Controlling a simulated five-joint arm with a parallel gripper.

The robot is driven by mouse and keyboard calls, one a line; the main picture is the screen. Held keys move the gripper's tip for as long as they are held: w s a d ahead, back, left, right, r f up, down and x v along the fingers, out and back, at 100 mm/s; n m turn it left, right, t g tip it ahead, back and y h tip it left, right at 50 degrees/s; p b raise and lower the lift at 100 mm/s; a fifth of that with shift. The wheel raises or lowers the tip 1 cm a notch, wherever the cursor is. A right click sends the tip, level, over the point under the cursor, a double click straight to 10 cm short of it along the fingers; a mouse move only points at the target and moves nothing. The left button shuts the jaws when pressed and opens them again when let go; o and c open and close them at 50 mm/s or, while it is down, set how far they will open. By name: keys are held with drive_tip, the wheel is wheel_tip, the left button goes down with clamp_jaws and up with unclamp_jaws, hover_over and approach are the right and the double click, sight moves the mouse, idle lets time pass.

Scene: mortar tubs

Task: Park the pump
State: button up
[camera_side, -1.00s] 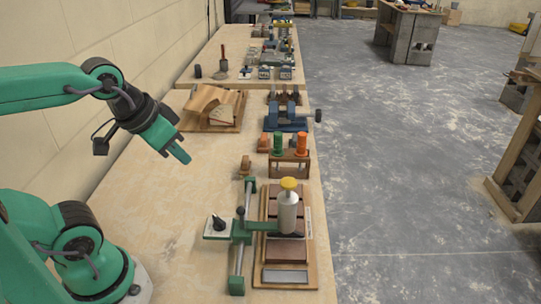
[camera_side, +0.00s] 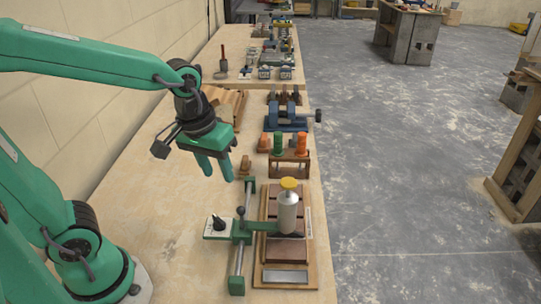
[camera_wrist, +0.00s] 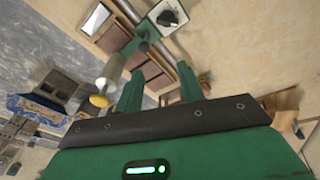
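The pump (camera_side: 287,212) is a pale upright cylinder with a yellow cap (camera_side: 289,183). It is held on a green arm whose carriage rides on a steel rail (camera_side: 239,262), and it stands over a wooden board with brown blocks (camera_side: 284,248). A white plate with a black dial (camera_side: 218,227) is at the carriage's left end. My gripper (camera_side: 214,170) is open and empty, above the bench, behind and left of the pump, fingers pointing down. In the wrist view, the yellow cap (camera_wrist: 98,101) shows left of my spread fingers (camera_wrist: 160,88); the dial (camera_wrist: 168,18) is beyond them.
Behind the pump stand a wooden rack with green and orange-topped pieces (camera_side: 290,163) and a blue vise-like tool (camera_side: 288,122). A small wooden block (camera_side: 245,166) lies close to my gripper.

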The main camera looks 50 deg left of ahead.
sight(241, 208)
drive_tip(key=w+d+f+n, duration=0.1)
drive_tip(key=w+d+f+n+g, duration=0.1)
drive_tip(key=f, duration=0.1)
drive_tip(key=w+d+f+g, duration=0.1)
drive_tip(key=f, duration=0.1)
drive_tip(key=shift+d+n, duration=0.2)
drive_tip(key=shift+n, duration=0.2)
drive_tip(key=shift+f, duration=0.15)
drive_tip(key=shift+f, duration=3.8)
clamp_jaws()
